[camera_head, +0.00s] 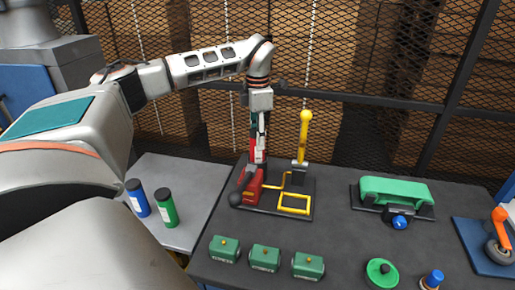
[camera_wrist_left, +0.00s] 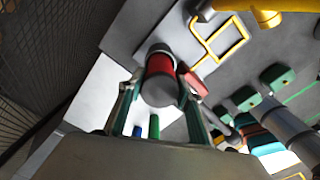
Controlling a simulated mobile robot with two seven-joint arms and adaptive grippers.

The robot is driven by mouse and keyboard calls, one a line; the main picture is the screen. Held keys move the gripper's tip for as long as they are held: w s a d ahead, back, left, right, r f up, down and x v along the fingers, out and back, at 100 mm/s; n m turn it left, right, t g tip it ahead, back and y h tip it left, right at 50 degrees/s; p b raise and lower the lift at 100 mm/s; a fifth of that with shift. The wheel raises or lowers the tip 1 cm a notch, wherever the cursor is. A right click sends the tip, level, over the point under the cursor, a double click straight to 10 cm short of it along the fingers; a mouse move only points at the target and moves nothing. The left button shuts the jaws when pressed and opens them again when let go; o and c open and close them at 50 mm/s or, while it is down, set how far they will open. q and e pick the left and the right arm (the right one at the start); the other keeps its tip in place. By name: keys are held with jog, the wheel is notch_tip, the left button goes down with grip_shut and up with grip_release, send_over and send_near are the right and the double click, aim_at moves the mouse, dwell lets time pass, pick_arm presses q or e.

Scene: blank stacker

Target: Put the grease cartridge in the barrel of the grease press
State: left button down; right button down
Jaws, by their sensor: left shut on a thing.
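My left gripper (camera_head: 260,128) points down over the grease press and is shut on a red grease cartridge (camera_head: 259,153). In the left wrist view the red cartridge (camera_wrist_left: 160,67), with a grey end toward the camera, sits between the fingers (camera_wrist_left: 158,92). The grease press has a red body (camera_head: 252,187), a yellow lever (camera_head: 303,140) and a yellow frame (camera_head: 295,203) on a dark base. The cartridge hangs about upright above or at the red body. Its lower end and the barrel opening are hard to see, so I cannot tell whether it is inside. My right gripper is not in view.
A blue cartridge (camera_head: 138,198) and a green cartridge (camera_head: 166,207) stand on the light grey surface at left. Several green blocks (camera_head: 265,258) line the front of the dark table. A green-topped device (camera_head: 395,192) and a round green part (camera_head: 381,272) are at right. Mesh stands behind.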

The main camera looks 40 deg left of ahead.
pick_arm(q)
jog(key=shift+f, duration=2.25)
jog(key=c, duration=1.4)
grip_release()
notch_tip(320, 180, up, 12)
jog(key=shift+r, duration=0.15)
jog(key=shift+s, duration=0.1)
